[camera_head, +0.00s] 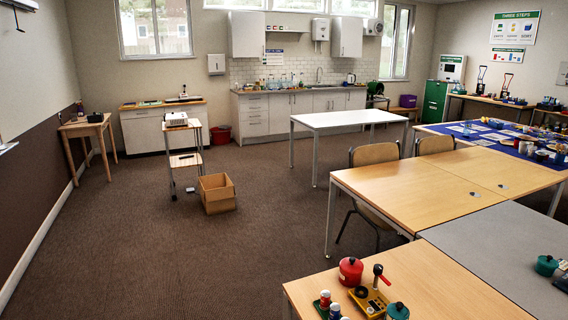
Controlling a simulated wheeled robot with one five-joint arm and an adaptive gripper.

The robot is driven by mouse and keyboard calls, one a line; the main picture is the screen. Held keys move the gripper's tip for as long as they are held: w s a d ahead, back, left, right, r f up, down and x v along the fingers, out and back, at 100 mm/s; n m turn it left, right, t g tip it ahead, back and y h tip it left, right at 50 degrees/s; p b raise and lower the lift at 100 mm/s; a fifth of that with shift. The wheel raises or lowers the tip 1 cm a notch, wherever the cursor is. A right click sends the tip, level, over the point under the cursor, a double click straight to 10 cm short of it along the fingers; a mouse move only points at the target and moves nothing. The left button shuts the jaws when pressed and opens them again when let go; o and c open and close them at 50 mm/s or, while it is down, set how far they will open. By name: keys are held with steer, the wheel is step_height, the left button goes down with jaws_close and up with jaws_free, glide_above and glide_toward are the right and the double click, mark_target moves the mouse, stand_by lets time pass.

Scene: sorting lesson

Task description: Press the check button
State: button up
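I cannot make out a check button anywhere in this view. A yellow device (369,300) with dark parts sits on the near wooden table (433,281). My gripper is not in view.
A red pot (350,271) and small jars (325,299) stand beside the yellow device. Chairs (374,155) stand at the joined tables on the right. A cardboard box (217,193) and trolley (184,160) stand on the carpet.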

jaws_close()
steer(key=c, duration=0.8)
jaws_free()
